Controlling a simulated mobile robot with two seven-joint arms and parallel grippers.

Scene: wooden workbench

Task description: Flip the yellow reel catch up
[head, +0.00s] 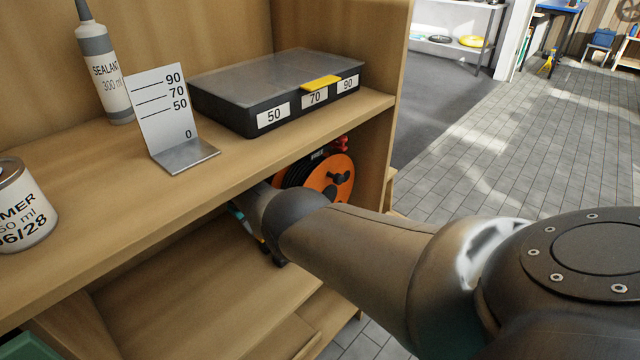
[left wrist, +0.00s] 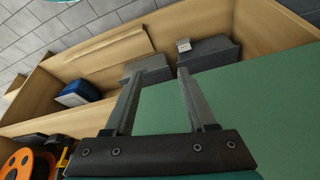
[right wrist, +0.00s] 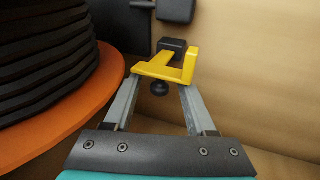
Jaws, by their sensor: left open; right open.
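The yellow reel catch (right wrist: 172,68) shows in the right wrist view, an angled piece on a dark mount, with a round black knob below it. My right gripper (right wrist: 160,90) is open, with its fingertips close below the catch; I cannot tell whether they touch it. The reel, an orange disc (head: 330,184) with black cable, stands under the shelf in the head view. Its orange flange (right wrist: 98,88) fills the left of the right wrist view. My right arm hides the catch and gripper in the head view. My left gripper (left wrist: 160,75) is open and empty.
A green surface (left wrist: 245,105) lies near my left gripper, with grey boxes (left wrist: 208,52) beyond.

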